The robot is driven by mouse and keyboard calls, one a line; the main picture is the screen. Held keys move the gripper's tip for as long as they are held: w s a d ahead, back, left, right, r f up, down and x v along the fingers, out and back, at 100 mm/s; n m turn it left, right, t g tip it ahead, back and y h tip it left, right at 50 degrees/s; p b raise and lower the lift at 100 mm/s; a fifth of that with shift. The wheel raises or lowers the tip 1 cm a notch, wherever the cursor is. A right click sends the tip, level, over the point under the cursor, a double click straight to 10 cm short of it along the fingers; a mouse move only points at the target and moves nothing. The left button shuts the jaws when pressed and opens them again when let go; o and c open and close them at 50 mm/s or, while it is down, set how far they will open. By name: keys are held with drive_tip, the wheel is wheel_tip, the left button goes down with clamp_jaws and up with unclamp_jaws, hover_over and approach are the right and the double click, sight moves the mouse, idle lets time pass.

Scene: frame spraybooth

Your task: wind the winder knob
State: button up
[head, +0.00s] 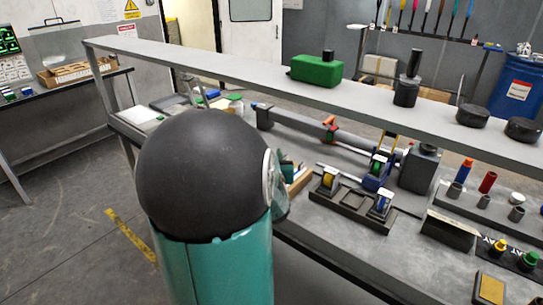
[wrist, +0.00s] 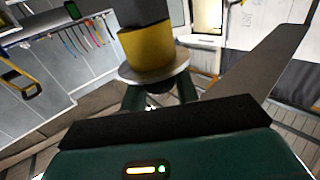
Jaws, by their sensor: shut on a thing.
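In the wrist view my gripper (wrist: 159,88) has its two green fingers one on each side of the underside of a round piece, which I take to be the winder knob (wrist: 155,70). It has a pale disc, with a yellow band (wrist: 147,44) and a dark body (wrist: 140,12) beyond it. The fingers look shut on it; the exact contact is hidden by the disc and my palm. In the head view my dark and teal arm hides the gripper and the knob.
The grey bench (head: 318,238) runs along the right, under a long raised shelf (head: 230,63) with a green box (head: 316,70). A dark rack with small spools (head: 330,178), a dark block (head: 418,168) and several coloured cylinders stand on the bench. The floor (head: 62,215) at left is clear.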

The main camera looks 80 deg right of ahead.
idle(0.4)
drive_tip(key=o, duration=0.9)
drive_tip(key=shift+a, duration=0.1)
